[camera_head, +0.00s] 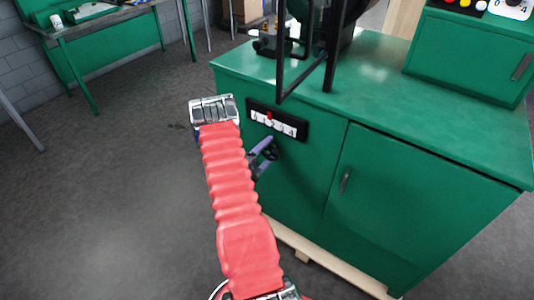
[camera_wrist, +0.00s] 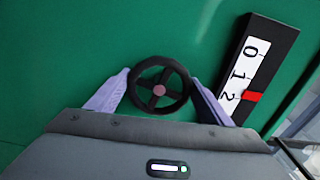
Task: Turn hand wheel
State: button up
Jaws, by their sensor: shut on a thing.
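The hand wheel (camera_wrist: 159,90) is a small black spoked wheel with a pinkish hub, mounted on the green cabinet's front. In the wrist view my gripper (camera_wrist: 161,98) has one pale purple finger on each side of the wheel's rim and is shut on it. In the head view my gripper (camera_head: 264,152) shows only in part behind my red arm, and I cannot clearly make out the wheel there. The panel also shows in the head view (camera_head: 293,134).
The green cabinet (camera_head: 400,215) has a door with a dark handle and a machine with a black frame (camera_head: 331,60) on top. A green box (camera_head: 468,55) stands at its back right. A green workbench (camera_head: 98,20) stands far left. The grey floor at left is clear.

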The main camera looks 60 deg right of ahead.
jog(key=m, duration=0.3)
jog(key=shift+s+f+m, duration=0.1)
jog(key=shift+m, duration=0.2)
dwell(0.4)
jog(key=o, duration=1)
jog(key=shift+o, duration=0.2)
jog(key=w+a, duration=0.2)
jog(key=a, duration=1.1)
jog(key=shift+a, duration=0.3)
jog(key=shift+w, duration=0.1)
